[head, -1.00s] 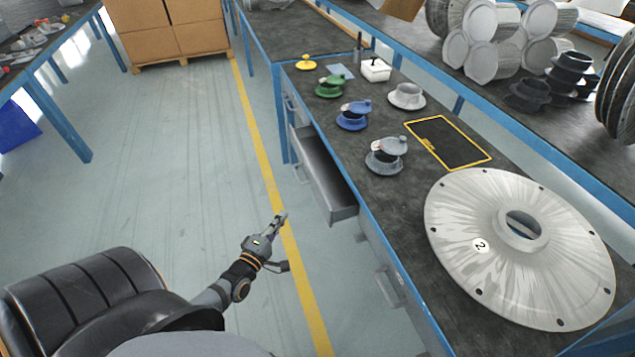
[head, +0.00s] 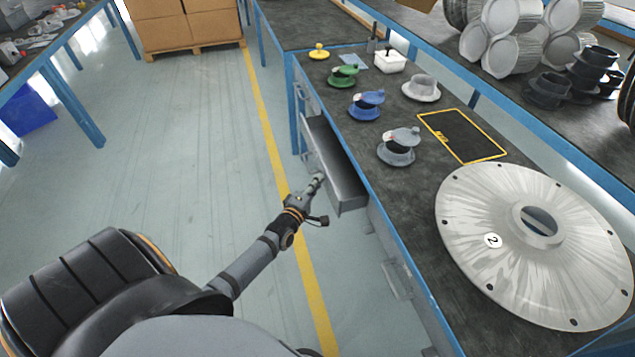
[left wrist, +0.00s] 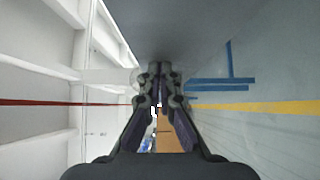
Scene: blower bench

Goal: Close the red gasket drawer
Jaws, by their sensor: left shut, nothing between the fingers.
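One drawer (head: 352,203) stands pulled out from the left side of the workbench (head: 412,233). It looks grey in the head view, and I see no red on it; its inside looks empty. My left gripper (head: 318,181) is shut and empty, with its tips close to the drawer's outer front. I cannot tell whether they touch it. In the left wrist view the shut fingers (left wrist: 158,88) point ahead with nothing between them. My right gripper is not in view.
Valve-like parts in green (head: 343,77), blue (head: 366,104) and grey (head: 399,147) stand on the bench top. A large round metal cover (head: 480,250) lies nearer. The floor left of the drawer is clear, with a yellow line (head: 268,140).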

